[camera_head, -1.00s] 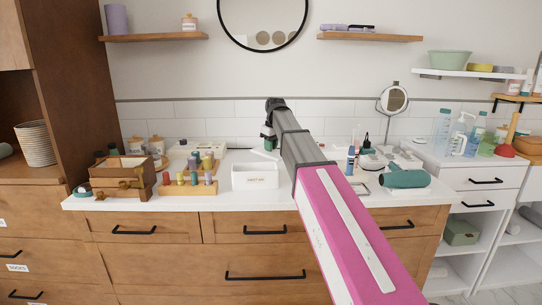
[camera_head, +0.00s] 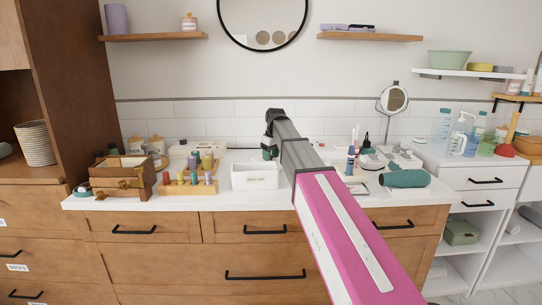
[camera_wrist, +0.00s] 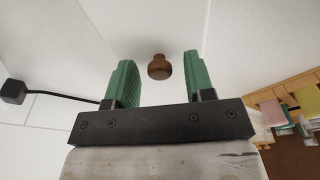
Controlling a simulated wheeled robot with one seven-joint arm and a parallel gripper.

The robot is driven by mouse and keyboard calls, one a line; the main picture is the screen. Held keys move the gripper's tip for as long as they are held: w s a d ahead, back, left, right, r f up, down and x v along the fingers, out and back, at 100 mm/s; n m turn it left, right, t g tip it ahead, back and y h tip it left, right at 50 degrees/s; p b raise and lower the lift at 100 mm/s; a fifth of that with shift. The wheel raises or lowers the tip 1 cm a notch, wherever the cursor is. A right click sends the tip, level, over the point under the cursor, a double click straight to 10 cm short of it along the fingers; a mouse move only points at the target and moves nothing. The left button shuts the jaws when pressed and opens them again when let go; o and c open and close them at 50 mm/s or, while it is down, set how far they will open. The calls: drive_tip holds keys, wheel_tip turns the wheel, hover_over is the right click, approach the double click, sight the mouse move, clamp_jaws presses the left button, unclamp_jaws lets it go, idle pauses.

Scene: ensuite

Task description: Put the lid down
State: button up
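The lid appears in the wrist view as a plain white panel (camera_wrist: 185,25) with a round brown knob (camera_wrist: 160,67). The knob sits between the two green fingers of my gripper (camera_wrist: 160,80), with a clear gap on each side. My gripper is open and holds nothing. In the head view my gripper (camera_head: 268,150) is low, just behind the white labelled box (camera_head: 254,176) on the counter. The box is open at the top as far as I can see. The lid is hidden in the head view, and what it rests on cannot be told.
A rack of small bottles (camera_head: 190,186) and a wooden box (camera_head: 122,178) stand left on the white counter (camera_head: 300,203). A teal hair dryer (camera_head: 405,179) and a round mirror (camera_head: 394,98) are at right. A black cable (camera_wrist: 60,96) shows in the wrist view.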

wheel_tip(320, 180, up, 12)
drive_tip(key=s+d, duration=0.1)
drive_tip(key=shift+s+d, duration=0.15)
idle(0.5)
